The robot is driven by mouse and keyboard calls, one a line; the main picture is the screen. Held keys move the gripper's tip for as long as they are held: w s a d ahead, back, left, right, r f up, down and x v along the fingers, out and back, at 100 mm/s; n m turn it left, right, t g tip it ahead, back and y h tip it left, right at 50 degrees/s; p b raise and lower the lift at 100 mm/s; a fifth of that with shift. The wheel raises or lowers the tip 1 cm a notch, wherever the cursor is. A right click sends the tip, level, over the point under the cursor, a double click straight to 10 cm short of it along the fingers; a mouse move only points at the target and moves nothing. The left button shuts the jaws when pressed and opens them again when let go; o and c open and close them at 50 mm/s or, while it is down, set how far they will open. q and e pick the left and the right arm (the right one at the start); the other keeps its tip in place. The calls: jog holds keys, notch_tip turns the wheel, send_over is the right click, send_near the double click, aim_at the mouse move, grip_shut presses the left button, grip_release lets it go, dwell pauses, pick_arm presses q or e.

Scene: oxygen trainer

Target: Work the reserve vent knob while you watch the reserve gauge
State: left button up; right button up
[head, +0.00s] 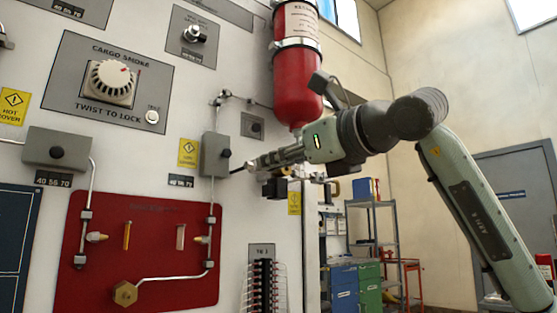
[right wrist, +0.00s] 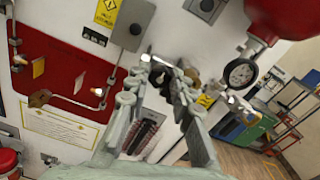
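My right gripper (head: 262,162) reaches in from the right, close to the panel and below the red bottle (head: 297,85). In the right wrist view its two fingers (right wrist: 164,68) stand apart, with a gap between the tips. I see nothing clearly held between them. The round white gauge (right wrist: 240,73) with a dark needle hangs below the red bottle in that view, right of the fingers. Its reading is too small to tell. A small brownish fitting (right wrist: 191,74) shows just behind the right finger. I cannot tell whether it is the vent knob. My left gripper is not in view.
A grey box with a black button (head: 215,155) is left of my fingertips. A red board (head: 150,290) with pipes is lower left. The cargo smoke knob (head: 110,80) is upper left. Shelving (head: 372,207) and cabinets stand behind, right of the panel edge.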

grip_shut()
jog(key=shift+n, duration=0.3)
jog(key=n, duration=1)
dwell(0.4)
jog(key=o, duration=0.7)
grip_release()
